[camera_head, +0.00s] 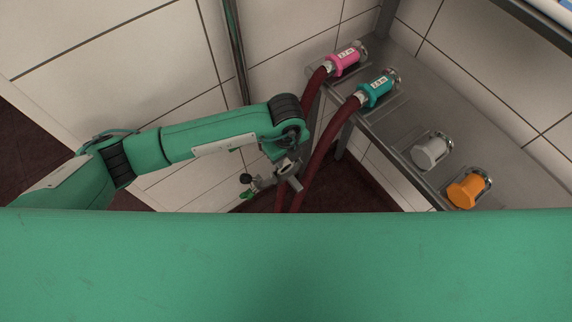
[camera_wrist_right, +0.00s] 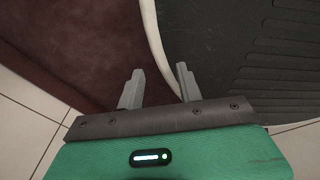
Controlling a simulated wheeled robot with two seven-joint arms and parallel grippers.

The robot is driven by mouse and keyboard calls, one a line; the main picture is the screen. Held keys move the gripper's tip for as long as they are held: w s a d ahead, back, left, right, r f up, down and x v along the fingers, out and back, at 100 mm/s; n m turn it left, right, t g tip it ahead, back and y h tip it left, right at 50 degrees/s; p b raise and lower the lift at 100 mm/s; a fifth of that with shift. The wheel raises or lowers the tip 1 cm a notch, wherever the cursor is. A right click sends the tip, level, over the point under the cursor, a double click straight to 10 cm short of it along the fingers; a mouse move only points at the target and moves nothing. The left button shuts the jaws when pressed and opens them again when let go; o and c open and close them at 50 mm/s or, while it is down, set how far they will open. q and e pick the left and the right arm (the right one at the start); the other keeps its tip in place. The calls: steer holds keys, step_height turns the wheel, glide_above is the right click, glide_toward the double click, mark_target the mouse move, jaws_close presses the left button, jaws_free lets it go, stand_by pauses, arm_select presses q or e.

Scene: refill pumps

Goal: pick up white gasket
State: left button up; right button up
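A white cylindrical piece (camera_head: 430,151) sits on the metal shelf at the right of the head view; it is the only white fitting there, but I cannot tell for sure that it is the gasket. My left gripper (camera_head: 268,184) hangs below its wrist beside the dark red hoses, well left of the white piece; its fingers are too small to read. My right gripper (camera_wrist_right: 160,72) shows in the right wrist view with its two fingers apart and nothing between them. It is not visible in the head view.
An orange piece (camera_head: 467,189), a teal nozzle (camera_head: 376,92) and a pink nozzle (camera_head: 344,61) are also on the metal shelf (camera_head: 402,128). Dark red hoses (camera_head: 322,150) hang from both nozzles. Tiled walls stand behind. The right wrist view shows dark red floor and a black ribbed surface (camera_wrist_right: 240,50) with a pale edge.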

arm_select(q)
jaws_close()
